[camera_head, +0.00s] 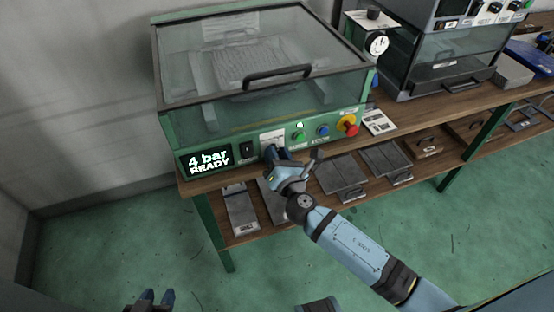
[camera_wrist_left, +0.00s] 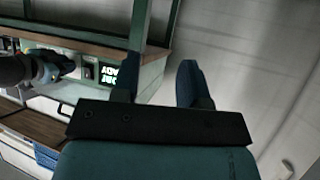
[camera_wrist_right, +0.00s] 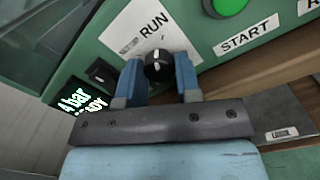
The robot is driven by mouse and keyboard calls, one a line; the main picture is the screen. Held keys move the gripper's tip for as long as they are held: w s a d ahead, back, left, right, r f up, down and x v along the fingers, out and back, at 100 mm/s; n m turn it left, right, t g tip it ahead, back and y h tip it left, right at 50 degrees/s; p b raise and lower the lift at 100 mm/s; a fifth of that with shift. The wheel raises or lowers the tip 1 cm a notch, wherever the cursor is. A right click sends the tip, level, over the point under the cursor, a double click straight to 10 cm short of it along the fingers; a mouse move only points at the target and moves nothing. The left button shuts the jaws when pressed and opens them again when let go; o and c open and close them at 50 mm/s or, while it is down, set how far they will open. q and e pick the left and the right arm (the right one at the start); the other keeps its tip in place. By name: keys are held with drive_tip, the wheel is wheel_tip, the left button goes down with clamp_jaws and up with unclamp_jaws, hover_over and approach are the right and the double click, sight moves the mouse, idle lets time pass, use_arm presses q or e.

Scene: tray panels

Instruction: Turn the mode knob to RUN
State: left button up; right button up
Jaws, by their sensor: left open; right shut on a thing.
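The mode knob (camera_wrist_right: 158,69) is a small dark knob on a white plate of the green machine front. The word RUN (camera_wrist_right: 153,27) is printed above it in the right wrist view. A white mark on the knob is on the side toward RUN. My right gripper (camera_wrist_right: 159,80) is shut on the knob, one blue finger on each side; it also shows at the panel in the head view (camera_head: 277,153). Its fingers hide the knob there. My left gripper (camera_head: 156,298) is open and empty, low at the left, away from the machine; it shows in its own wrist view (camera_wrist_left: 158,65).
A display (camera_head: 208,160) reads "4 bar READY". A black switch (camera_head: 249,149) is left of the knob. A green START button (camera_head: 299,136), a blue button (camera_head: 323,130) and a red button (camera_head: 347,124) are to its right. Metal trays (camera_head: 341,174) lie on the lower shelf.

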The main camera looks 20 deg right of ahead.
use_arm(q)
drive_tip(key=shift+w+d+f+b, duration=0.15)
drive_tip(key=shift+d+b, duration=0.1)
drive_tip(key=shift+b, duration=0.5)
use_arm(e)
drive_tip(key=m, duration=0.3)
drive_tip(key=o, duration=0.9)
